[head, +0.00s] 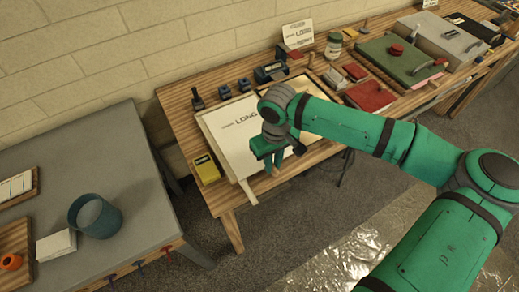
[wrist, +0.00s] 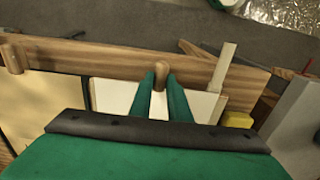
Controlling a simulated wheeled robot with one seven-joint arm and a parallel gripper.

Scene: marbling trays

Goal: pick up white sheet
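A large white sheet (head: 225,135) with the printed word LONG lies on the wooden table, partly hidden by my arm. In the wrist view its white surface (wrist: 112,98) shows beside my fingers, along a wooden strip. My gripper (head: 275,163) is over the sheet's right front part at the table's front edge. In the wrist view my gripper (wrist: 161,82) has its two green fingers apart, with a narrow gap. A rounded wooden peg (wrist: 161,70) shows between the fingertips. I cannot tell whether the fingers touch it. No sheet visibly lifts with the gripper.
A yellow box (head: 206,168) sits left of the sheet. A thin white strip (head: 248,191) juts past the table's front edge. A framed cream tray (head: 322,122) lies to the right, partly behind my arm. A grey table (head: 130,180) with a blue bucket (head: 95,215) stands left.

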